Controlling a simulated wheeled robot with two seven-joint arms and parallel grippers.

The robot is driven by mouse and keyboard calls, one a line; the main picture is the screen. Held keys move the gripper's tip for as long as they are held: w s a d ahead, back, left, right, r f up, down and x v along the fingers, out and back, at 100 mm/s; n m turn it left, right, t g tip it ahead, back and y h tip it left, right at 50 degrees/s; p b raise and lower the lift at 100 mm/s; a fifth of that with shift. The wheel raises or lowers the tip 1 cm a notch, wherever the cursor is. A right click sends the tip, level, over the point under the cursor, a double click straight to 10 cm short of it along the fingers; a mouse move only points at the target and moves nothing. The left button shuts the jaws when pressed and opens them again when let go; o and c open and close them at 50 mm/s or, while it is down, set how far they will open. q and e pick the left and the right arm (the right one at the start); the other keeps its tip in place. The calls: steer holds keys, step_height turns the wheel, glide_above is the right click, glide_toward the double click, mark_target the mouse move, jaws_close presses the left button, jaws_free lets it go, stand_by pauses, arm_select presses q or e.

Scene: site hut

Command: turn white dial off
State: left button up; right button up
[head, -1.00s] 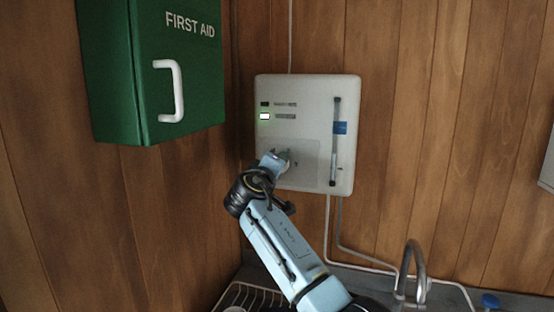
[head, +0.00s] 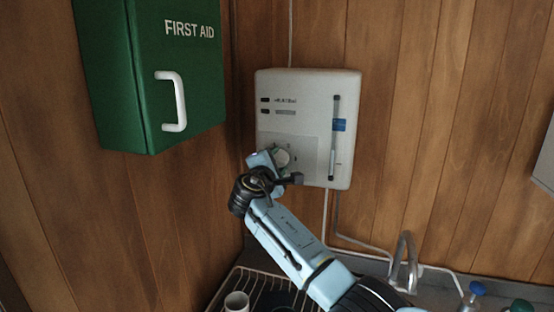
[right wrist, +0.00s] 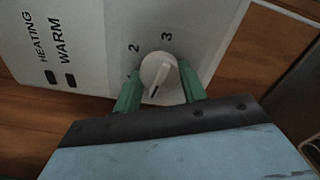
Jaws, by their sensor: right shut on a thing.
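The white dial (right wrist: 160,73) sits on the lower front of a white wall-mounted box (head: 305,88). It is round with a raised grip bar; in the right wrist view the numbers 2 and 3 show beside it. In the head view the dial (head: 282,156) is partly covered by my right gripper (head: 275,159). In the right wrist view the green fingers of my right gripper (right wrist: 160,84) are on both sides of the dial, shut on it. Both lamps on the box, marked HEATING and WARM, are dark. My left gripper is not in view.
A green first aid cabinet (head: 185,65) with a white handle hangs at the left. A vertical gauge (head: 334,155) with a blue marker is right of the dial. Below are a wire rack (head: 262,281) with a cup (head: 237,302), a tap (head: 406,258) and a blue-capped bottle (head: 476,290).

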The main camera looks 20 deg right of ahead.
steer(key=shift+n, duration=1.2)
steer(key=o, duration=1)
steer(key=shift+c, duration=0.2)
steer(key=b+v, duration=0.3)
steer(key=v, duration=1)
steer(key=shift+s+a, duration=0.15)
